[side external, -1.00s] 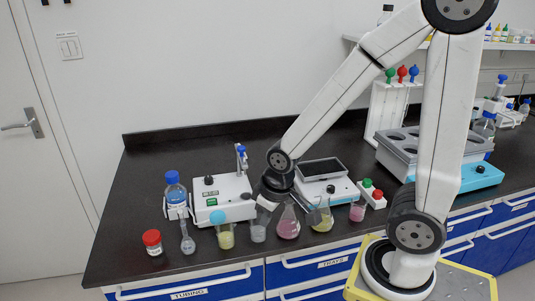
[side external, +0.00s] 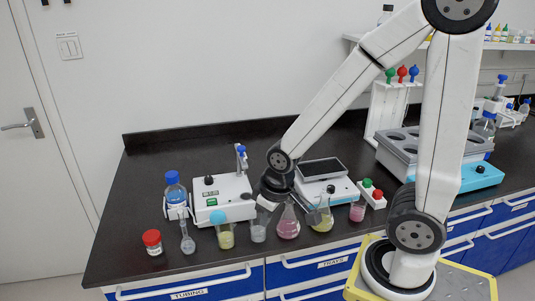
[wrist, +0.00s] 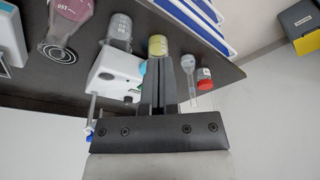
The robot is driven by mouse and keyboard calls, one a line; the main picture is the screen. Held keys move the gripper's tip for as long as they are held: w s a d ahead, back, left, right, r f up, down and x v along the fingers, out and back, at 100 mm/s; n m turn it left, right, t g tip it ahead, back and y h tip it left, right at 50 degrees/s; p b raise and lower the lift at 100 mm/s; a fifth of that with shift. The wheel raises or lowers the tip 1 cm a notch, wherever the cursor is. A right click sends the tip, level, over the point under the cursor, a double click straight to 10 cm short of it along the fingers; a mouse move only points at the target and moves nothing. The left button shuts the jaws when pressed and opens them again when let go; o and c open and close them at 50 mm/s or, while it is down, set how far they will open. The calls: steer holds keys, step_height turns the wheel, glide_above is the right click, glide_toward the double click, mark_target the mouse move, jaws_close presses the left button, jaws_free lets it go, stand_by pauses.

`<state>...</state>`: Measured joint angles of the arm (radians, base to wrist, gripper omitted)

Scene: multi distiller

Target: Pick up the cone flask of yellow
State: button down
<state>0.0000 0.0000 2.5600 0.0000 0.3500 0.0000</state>
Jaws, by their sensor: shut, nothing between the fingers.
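The cone flask of yellow (side external: 323,221) stands near the front edge of the bench in the side view, to the right of the cone flask of pink (side external: 288,226). My gripper (side external: 314,216) is shut and empty, tilted down close to the yellow flask's left side and partly covering it in that view. I cannot tell whether they touch. The wrist view shows the fingers together (wrist: 170,62), with the pink flask (wrist: 68,28) at the upper left. The yellow cone flask is not clear in the wrist view.
A beaker of yellow (side external: 226,237), a grey beaker (side external: 258,231), a volumetric flask (side external: 187,243) and a red-capped bottle (side external: 152,242) stand to the left. A pink beaker (side external: 357,212) is to the right. White instruments (side external: 222,193) stand behind.

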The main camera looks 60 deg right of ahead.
steer(key=shift+c, duration=1.2)
jaws_free()
steer(key=shift+s, duration=0.1)
